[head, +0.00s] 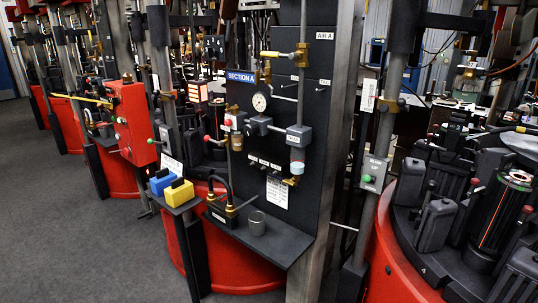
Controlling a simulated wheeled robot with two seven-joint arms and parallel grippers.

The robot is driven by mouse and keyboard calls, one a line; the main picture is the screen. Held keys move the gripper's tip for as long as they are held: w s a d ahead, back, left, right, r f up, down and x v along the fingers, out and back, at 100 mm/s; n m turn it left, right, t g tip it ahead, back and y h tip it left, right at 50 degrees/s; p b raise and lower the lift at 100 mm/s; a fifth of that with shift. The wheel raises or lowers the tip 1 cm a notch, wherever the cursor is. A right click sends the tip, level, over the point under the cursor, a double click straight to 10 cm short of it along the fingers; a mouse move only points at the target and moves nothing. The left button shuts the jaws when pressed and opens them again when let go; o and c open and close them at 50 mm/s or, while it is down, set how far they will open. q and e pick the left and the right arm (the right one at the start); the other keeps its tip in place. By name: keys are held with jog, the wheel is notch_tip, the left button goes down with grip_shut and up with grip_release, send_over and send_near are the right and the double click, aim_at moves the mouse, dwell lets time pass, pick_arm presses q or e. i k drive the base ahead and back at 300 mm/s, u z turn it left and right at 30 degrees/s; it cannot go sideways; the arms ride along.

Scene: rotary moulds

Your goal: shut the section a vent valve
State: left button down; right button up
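The dark section A panel (318,200) stands upright at the centre, with a blue "SECTION A" sign (241,77) on its left. A valve with a yellow lever (271,54) sits at the top of its pipework, its lever pointing left. A round gauge (259,102) is below it. Another brass fitting (293,181) is at the lower end of the right pipe. I cannot read which one is marked vent. Neither gripper is in view.
A shelf (275,246) juts out under the panel, holding a grey cup (257,223). Red round machines stand on both sides. Grey floor is clear at lower left.

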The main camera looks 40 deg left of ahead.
aim_at(257, 76)
jog(key=z, duration=0.05)
jog(key=k, duration=1.1)
jog(key=u, duration=1)
jog(key=i, duration=0.85)
jog(key=u, duration=0.05)
